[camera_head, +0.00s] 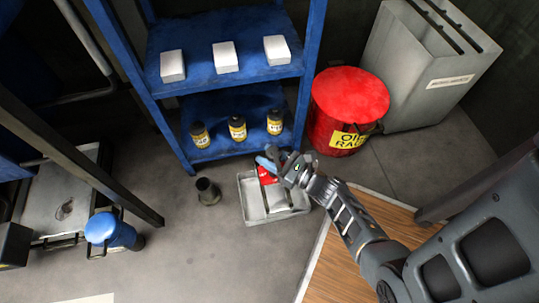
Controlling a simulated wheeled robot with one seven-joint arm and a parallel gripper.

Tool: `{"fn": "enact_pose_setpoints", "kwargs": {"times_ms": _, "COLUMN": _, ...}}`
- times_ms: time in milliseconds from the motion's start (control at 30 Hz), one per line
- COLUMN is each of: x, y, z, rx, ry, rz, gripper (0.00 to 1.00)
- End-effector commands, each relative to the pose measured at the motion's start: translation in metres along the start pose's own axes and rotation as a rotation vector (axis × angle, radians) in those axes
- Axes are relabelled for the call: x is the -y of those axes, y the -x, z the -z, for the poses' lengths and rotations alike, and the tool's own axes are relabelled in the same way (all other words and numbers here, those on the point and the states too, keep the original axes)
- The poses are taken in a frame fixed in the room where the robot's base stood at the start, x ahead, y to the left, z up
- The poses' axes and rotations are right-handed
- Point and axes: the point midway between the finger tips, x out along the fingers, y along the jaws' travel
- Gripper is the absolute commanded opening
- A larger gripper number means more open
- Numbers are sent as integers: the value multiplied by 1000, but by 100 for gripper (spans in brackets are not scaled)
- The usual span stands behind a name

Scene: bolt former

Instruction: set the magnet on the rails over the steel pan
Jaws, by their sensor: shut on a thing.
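The steel pan (250,207) is a pale grey, shallow, open tray on the floor in front of the blue shelf. Thin lines cross its inside; I cannot tell clearly whether they are the rails. A small red piece with a light blue part, seemingly the magnet (267,176), shows above the pan's far side. My gripper (279,161) reaches in from the right and is shut on it. The fingers hide part of it. I cannot tell whether the magnet touches the pan or hangs above it.
A dark cylinder (208,191) stands left of the pan. The blue shelf (205,83) behind holds yellow-black bottles (237,128) and white boxes (225,57). A red oily rag can (348,105) stands behind right. Wooden boarding (345,265) lies right; floor front left is clear.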

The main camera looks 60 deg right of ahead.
Motion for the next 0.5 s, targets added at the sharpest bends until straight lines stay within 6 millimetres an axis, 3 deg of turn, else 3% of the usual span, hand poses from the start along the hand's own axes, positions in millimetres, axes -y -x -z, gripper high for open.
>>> {"fn": "enact_pose_setpoints", "kwargs": {"times_ms": 500, "x": 1, "y": 0, "z": 33, "rx": 3, "ry": 0, "rz": 0, "gripper": 0}}
